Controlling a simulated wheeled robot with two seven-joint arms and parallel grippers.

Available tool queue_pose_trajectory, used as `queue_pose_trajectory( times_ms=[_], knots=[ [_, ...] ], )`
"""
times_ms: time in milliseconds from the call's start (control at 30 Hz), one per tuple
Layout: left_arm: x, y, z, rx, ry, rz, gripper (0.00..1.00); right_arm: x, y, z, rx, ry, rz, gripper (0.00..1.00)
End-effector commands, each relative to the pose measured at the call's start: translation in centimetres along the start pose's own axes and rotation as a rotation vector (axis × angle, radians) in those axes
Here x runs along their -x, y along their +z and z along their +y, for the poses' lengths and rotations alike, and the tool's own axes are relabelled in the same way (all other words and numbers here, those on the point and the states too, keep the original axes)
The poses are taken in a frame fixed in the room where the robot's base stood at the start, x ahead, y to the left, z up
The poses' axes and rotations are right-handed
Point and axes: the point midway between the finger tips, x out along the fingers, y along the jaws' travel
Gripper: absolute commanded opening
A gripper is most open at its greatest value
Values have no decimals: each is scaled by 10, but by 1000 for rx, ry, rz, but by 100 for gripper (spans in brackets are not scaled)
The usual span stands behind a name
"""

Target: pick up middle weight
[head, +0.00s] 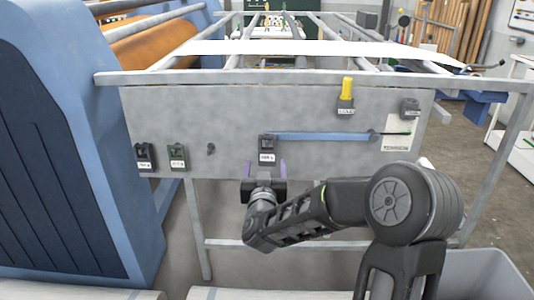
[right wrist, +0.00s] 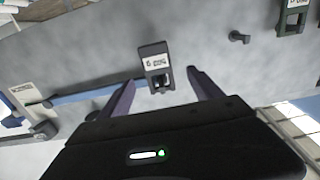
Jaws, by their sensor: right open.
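A dark block with a white label (head: 267,148), the weight nearest my gripper, hangs on the front of the grey panel (head: 230,110), near its middle. In the right wrist view this weight (right wrist: 154,62) lies between and just beyond my fingertips. My right gripper (head: 265,168) is open and empty, with its purple-grey fingers pointing at the panel just below the weight. In the right wrist view the open fingers (right wrist: 162,78) stand on either side of the weight's lower end; I cannot tell whether they touch it. My left gripper is not in view.
Two labelled dark weights (head: 161,157) and a bare peg (head: 210,149) are left on the panel. A blue bar (head: 325,136) runs right from the near weight. A yellow-topped piece (head: 346,92) and another dark block (head: 410,107) sit higher right. A blue machine (head: 70,140) stands left.

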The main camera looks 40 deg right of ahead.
Motion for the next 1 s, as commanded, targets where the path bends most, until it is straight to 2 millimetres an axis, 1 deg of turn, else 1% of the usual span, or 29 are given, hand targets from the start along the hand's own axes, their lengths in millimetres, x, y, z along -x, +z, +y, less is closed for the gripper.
queue_pose_trajectory(
  times_ms=[33,133,467,567,800,900,1000],
  knots=[
    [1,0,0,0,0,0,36,-6,0,0,-1,1,-1,75],
    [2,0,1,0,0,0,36,-14,0,0,-1,1,-1,75],
    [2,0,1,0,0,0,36,-17,0,1,-1,1,-1,75],
    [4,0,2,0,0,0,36,-25,0,3,0,2,-2,75],
    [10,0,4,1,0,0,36,-59,1,5,-2,2,-2,75],
    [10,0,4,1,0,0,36,-66,1,4,-1,1,-1,75],
    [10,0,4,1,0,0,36,-67,1,4,-1,0,0,75]
  ],
)
